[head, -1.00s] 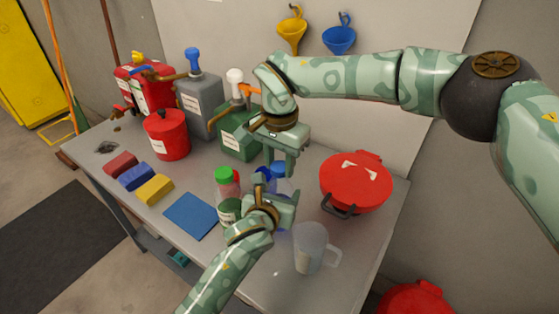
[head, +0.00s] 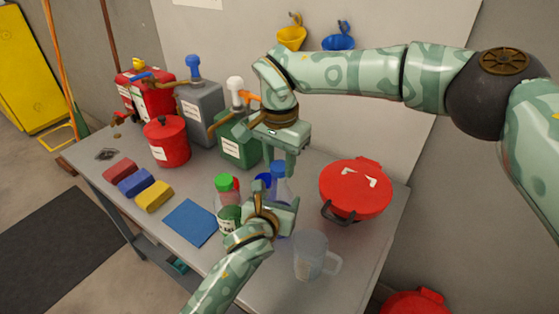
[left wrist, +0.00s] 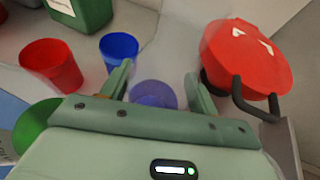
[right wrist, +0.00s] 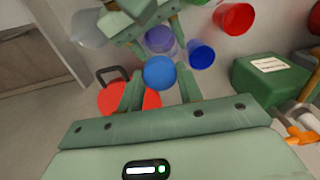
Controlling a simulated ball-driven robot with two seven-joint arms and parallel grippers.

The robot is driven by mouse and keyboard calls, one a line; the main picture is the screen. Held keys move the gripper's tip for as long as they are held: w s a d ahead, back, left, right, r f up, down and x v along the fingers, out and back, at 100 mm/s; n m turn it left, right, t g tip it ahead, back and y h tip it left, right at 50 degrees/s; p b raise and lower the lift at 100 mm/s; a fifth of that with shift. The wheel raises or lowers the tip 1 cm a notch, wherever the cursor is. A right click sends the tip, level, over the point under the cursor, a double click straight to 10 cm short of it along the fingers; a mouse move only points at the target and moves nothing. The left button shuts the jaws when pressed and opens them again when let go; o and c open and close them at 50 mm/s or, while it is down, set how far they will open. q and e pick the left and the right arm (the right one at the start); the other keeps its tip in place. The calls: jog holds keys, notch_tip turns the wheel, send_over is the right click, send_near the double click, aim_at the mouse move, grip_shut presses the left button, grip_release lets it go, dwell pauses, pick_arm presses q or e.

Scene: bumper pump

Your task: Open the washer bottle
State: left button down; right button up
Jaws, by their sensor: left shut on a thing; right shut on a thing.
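The washer bottle (head: 284,190) is see-through with bluish contents and stands at the table's middle. Its blue cap (head: 278,167) shows at the top. My left gripper (head: 283,208) is shut on the bottle's body from the front; the bottle shows as a pale purple shape between its fingers in the left wrist view (left wrist: 153,94). My right gripper (head: 281,163) comes down from above and is shut on the cap, which sits between its fingers in the right wrist view (right wrist: 159,73). I cannot tell whether the cap still touches the bottle's neck, which is hidden.
A green-capped bottle (head: 228,197) and a blue cup (left wrist: 119,48) stand close by, with a red cup (left wrist: 50,65) beyond. A clear jug (head: 310,255) and a red lidded container (head: 355,185) are at right. Pump canisters (head: 201,108) line the back.

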aim_at(280, 166)
jog(key=shift+r, duration=2)
pick_arm(q)
jog(key=shift+c, duration=1.5)
grip_release()
